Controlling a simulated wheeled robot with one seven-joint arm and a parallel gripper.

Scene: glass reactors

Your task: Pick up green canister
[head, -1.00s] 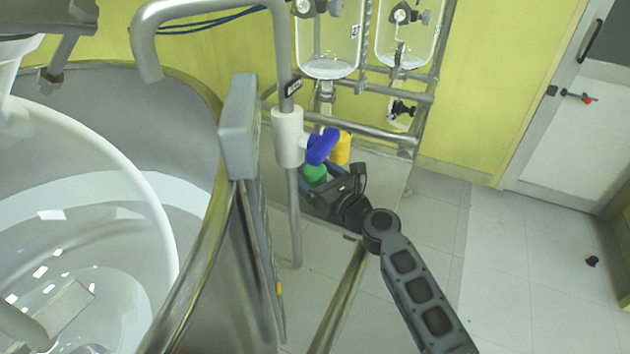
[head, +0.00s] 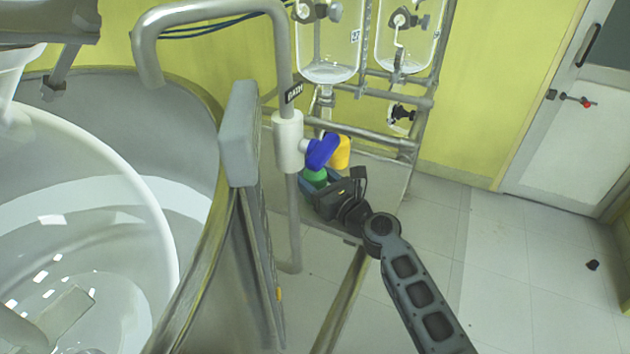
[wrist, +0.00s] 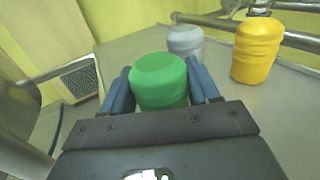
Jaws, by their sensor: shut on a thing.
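The green canister (wrist: 160,82) stands between the two blue fingers of my gripper (wrist: 162,95) in the wrist view, with a finger against each side. My gripper is shut on it.
A yellow canister (wrist: 258,50) and a grey canister (wrist: 186,41) stand just beyond it. A large vessel (head: 205,270) fills the left. Open floor (head: 500,270) lies right.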

